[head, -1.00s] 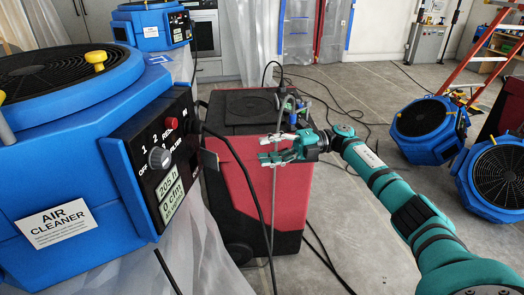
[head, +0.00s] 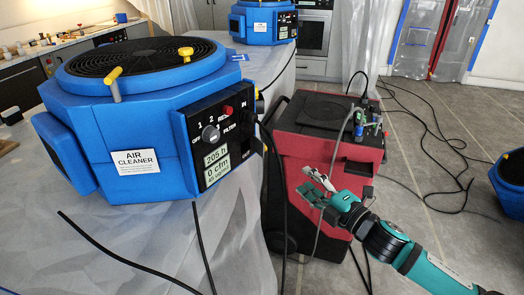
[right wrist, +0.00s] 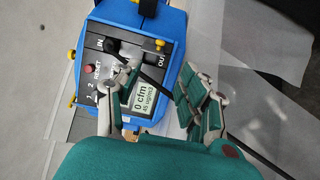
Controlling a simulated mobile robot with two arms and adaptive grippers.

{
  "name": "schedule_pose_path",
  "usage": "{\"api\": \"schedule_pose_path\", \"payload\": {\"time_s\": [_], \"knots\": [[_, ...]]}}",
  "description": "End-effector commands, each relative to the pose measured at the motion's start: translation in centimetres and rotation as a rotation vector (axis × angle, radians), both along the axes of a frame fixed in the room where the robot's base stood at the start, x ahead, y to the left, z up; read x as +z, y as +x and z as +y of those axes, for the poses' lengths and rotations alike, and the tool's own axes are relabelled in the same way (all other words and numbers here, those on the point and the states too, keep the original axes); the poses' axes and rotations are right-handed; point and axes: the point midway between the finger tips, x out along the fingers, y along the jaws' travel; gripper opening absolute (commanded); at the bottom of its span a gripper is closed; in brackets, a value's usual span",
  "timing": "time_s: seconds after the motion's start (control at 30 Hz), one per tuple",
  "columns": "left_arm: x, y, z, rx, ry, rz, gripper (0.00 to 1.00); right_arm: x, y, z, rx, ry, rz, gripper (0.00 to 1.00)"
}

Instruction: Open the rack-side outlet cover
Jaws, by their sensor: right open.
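A blue air cleaner (head: 120,170) stands on the sheet-covered surface at left in the head view. Its front panel (head: 218,145) has a knob, a red button and a display reading 205 h and 0 cfm. A blue side part with a dark face (head: 62,155) sticks out on its left; I cannot tell whether this is the outlet cover. My right gripper (head: 318,187) is open and empty, right of the cleaner and apart from it, before the red and black machine. In the right wrist view, my right gripper (right wrist: 157,85) has spread fingers, with a labelled panel (right wrist: 115,65) beyond.
The red and black wheeled machine (head: 328,140) stands on the floor, with hoses around it. A second blue cleaner (head: 262,22) is at the back. A blue fan (head: 510,180) is at the right edge.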

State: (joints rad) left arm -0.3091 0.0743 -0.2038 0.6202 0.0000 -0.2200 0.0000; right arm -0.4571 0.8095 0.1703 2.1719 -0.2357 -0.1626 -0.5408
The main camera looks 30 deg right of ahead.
Motion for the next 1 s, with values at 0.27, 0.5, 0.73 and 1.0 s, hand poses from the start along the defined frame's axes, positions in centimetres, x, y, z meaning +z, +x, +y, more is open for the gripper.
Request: {"api": "schedule_pose_path", "payload": {"time_s": [0.27,0.5,0.73,1.0], "knots": [[0.8,2.3,0.8,0.004,0.009,-0.033,0.40,0.4,3.6,0.6,0.000,0.001,-0.006,0.42],[1.5,0.8,0.9,0.004,0.011,-0.011,0.40,0.4,8.1,1.5,0.000,0.002,-0.006,0.42],[2.3,0.0,0.8,0.002,0.011,0.002,0.40,0.4,12.7,2.3,0.000,0.003,-0.004,0.42],[2.9,0.4,0.4,0.000,0.005,-0.004,0.40,0.1,16.3,3.0,0.001,0.001,-0.002,0.42]]}}
